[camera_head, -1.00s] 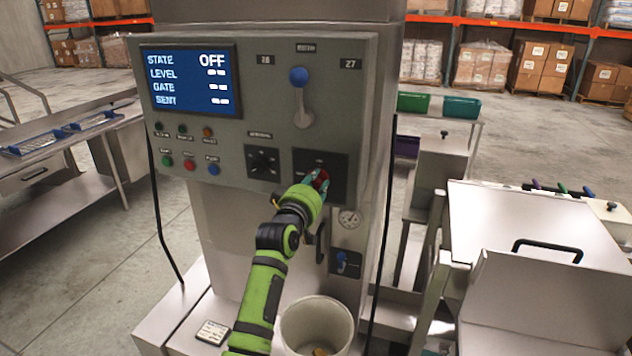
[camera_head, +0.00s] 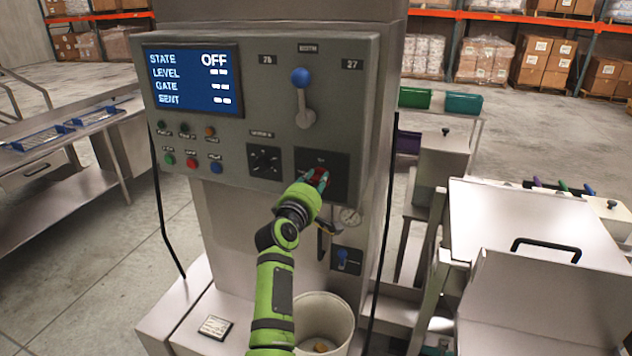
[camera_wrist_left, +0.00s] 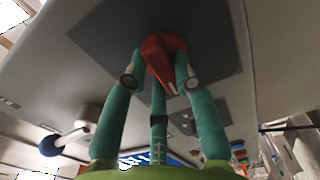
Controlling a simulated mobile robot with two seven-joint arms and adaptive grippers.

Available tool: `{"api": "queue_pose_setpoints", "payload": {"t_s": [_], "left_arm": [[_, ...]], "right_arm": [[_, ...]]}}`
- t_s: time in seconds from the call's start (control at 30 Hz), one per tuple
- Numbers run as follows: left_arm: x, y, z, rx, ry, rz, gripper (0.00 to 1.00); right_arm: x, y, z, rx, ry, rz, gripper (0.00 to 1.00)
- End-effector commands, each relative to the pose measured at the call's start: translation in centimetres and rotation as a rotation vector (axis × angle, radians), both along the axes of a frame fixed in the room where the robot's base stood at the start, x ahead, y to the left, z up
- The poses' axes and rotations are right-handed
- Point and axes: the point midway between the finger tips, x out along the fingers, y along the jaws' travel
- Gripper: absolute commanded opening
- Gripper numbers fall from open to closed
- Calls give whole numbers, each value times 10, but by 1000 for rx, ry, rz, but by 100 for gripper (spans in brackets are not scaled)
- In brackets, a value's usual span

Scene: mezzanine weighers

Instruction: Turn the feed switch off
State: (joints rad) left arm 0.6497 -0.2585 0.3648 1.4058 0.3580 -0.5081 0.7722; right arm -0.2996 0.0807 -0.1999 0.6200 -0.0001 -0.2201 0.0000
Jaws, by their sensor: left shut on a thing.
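The feed switch is a red knob (camera_head: 318,174) on a dark square plate (camera_head: 333,164) at the lower right of the grey panel. My left gripper (camera_head: 316,181) is at the knob, its teal fingers closed around it. In the left wrist view the red knob (camera_wrist_left: 163,55) sits between the fingertips of my left gripper (camera_wrist_left: 160,78). The fingers hide part of the knob and the plate's markings are too small to read. The blue screen (camera_head: 193,80) reads STATE OFF. My right gripper is not in view.
On the same panel are a black selector (camera_head: 265,161), small coloured buttons and a blue-knobbed lever (camera_head: 302,92). A pale bucket (camera_head: 325,318) stands below the arm. A steel bench (camera_head: 60,165) is at left, and a lidded steel unit (camera_head: 540,220) with a black handle is at right.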

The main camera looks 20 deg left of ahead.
Motion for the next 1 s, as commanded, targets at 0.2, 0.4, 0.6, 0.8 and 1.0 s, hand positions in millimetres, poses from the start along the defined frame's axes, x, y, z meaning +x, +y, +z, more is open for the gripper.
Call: {"api": "queue_pose_setpoints", "payload": {"t_s": [0.2, 0.4, 0.6, 0.8, 1.0], "left_arm": [[0, 0, -1, -61, 4, -2, 0], [0, 0, -1, -76, 5, -1, 0], [0, 0, -1, -77, 5, -1, 0], [0, 0, -1, -76, 5, -1, 52], [0, 0, -1, -75, 4, -1, 52]], "right_arm": [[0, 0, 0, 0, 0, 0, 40], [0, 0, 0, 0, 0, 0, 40], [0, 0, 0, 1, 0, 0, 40], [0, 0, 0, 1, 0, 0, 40], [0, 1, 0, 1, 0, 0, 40]]}}
